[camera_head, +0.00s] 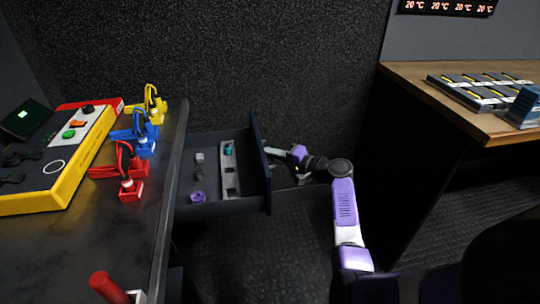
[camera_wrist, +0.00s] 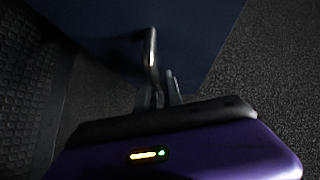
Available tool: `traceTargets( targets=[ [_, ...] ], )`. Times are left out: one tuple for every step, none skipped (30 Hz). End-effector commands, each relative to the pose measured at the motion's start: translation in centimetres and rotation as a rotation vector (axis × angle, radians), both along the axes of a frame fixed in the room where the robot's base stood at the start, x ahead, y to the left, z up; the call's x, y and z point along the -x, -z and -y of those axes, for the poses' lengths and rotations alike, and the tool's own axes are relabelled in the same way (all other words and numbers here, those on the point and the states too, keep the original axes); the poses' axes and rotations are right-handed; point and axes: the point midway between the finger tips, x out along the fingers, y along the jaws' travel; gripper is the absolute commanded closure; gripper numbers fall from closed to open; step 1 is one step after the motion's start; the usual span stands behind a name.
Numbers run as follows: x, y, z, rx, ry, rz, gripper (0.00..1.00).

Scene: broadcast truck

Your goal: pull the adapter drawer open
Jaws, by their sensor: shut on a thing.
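The adapter drawer (camera_head: 217,211) stands pulled out from under the left counter in the head view. Its inside shows a grey strip with slots, a teal piece, a purple ring and small grey pieces. My gripper (camera_head: 275,152) is at the outer face of the drawer front (camera_head: 261,165), with my arm reaching from the right. In the wrist view my gripper (camera_wrist: 160,98) is shut on the metal handle (camera_wrist: 151,58) of the dark blue drawer front (camera_wrist: 200,45). The fingertips are dark and partly hidden there.
The left counter (camera_head: 172,190) carries a yellow-edged control panel (camera_head: 65,185) and yellow, blue and red cabled connectors. A wooden desk (camera_head: 400,80) with a battery tray (camera_head: 480,90) stands at right. Dark floor (camera_head: 250,255) lies clear between them.

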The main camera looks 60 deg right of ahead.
Motion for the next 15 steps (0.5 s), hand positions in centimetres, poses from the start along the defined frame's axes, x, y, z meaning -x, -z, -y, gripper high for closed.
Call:
traceTargets(
  targets=[
    [-0.03, 0.07, -0.02, 0.000, 0.000, -0.001, 1.00],
    [-0.03, 0.07, -0.02, 0.000, 0.000, -0.001, 1.00],
    [-0.03, 0.06, -0.02, 0.000, 0.000, -0.001, 0.81],
    [-0.03, 0.06, -0.02, 0.000, 0.000, -0.001, 0.80],
    [-0.05, 0.05, -0.02, 0.000, 0.000, -0.001, 0.80],
    [-0.04, 0.05, -0.02, 0.000, 0.000, -0.001, 0.80],
    [-0.04, 0.04, -0.02, 0.000, 0.000, -0.001, 0.80],
    [-0.04, 0.04, -0.02, 0.000, 0.000, -0.001, 0.80],
    [-0.04, 0.03, -0.02, 0.000, 0.000, -0.001, 0.80],
    [-0.05, 0.03, -0.02, 0.000, 0.000, 0.000, 0.80],
    [-0.04, 0.02, -0.01, 0.000, 0.000, 0.000, 0.80],
    [0.00, 0.01, -0.02, 0.000, 0.000, 0.000, 0.80],
    [0.08, -0.01, -0.02, 0.000, 0.000, 0.000, 0.80],
    [0.21, -0.03, -0.04, 0.000, 0.001, -0.001, 0.80],
    [0.50, -0.06, -0.08, 0.000, 0.001, -0.001, 0.80]
  ],
)
